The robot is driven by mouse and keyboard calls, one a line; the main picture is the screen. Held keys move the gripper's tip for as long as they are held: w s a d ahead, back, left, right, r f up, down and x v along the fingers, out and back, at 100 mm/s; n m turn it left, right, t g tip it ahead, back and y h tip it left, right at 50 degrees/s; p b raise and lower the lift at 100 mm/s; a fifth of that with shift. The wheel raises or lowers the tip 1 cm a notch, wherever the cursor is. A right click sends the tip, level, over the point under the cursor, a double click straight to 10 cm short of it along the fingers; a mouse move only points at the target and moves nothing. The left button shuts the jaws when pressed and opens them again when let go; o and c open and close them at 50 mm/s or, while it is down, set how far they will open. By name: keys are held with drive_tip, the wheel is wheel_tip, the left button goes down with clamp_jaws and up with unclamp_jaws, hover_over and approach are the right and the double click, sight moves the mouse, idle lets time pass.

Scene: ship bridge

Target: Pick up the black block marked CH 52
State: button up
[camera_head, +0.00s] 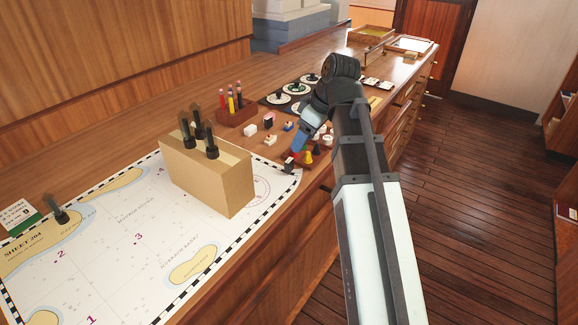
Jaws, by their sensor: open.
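No marking CH 52 is legible at this size, so I cannot tell for sure which block it is. A small dark block (289,164) with a pale face is at the chart's far right corner, at the tip of my gripper (293,156). My gripper points down there and is open. I cannot tell whether its fingers are beside or around the block. Another small block (268,120), dark with a pink part, lies on the counter left of my wrist. My arm hides part of the counter behind it.
A tan box (207,177) with several dark knobbed pieces stands on the chart (130,235). The counter's front edge runs close by.

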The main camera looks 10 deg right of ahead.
sight(290, 160)
drive_tip(key=x, duration=0.6)
drive_tip(key=shift+w+a+f, duration=0.1)
drive_tip(key=shift+w+f, duration=0.1)
drive_tip(key=shift+f, duration=0.15)
drive_tip(key=shift+w+x, duration=0.25)
drive_tip(key=shift+x, duration=1.1)
drive_tip(key=shift+w+x, duration=0.25)
drive_tip(key=shift+x, duration=1.1)
drive_tip(key=shift+r, duration=0.15)
drive_tip(key=shift+c, duration=0.3)
drive_tip(key=c, duration=1)
drive_tip(key=shift+r, duration=0.1)
